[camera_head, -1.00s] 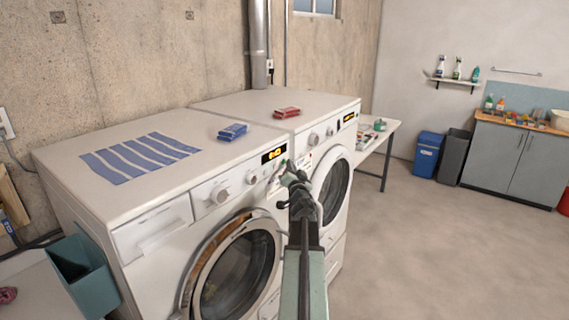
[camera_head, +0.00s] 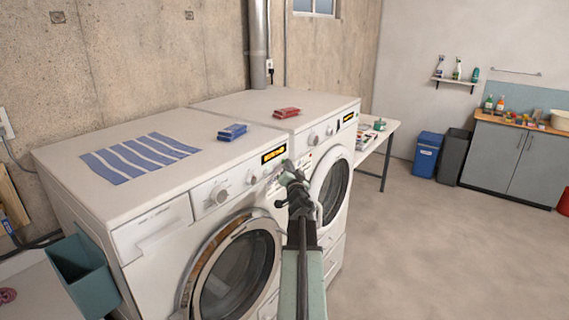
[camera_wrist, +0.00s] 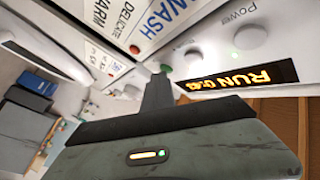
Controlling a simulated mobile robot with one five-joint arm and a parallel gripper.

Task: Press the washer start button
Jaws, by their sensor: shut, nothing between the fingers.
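The washer (camera_head: 150,255) is the near white front-loader on the left, with a drawer, two knobs and a round glass door (camera_head: 238,275), which is closed. Its lit display (camera_head: 273,155) shows orange text; in the wrist view the display (camera_wrist: 238,78) reads RUN with digits, seen tilted. My gripper (camera_head: 287,166) is shut and empty at the right end of the washer's control panel. In the wrist view my gripper's tip (camera_wrist: 158,80) is right at a small green button (camera_wrist: 166,68), partly hidden behind it. I cannot tell whether they touch. A round Power knob (camera_wrist: 250,38) is nearby.
A second white machine (camera_head: 335,140) stands right beside the washer. A teal bin (camera_head: 85,275) is at left. The floor at right is clear.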

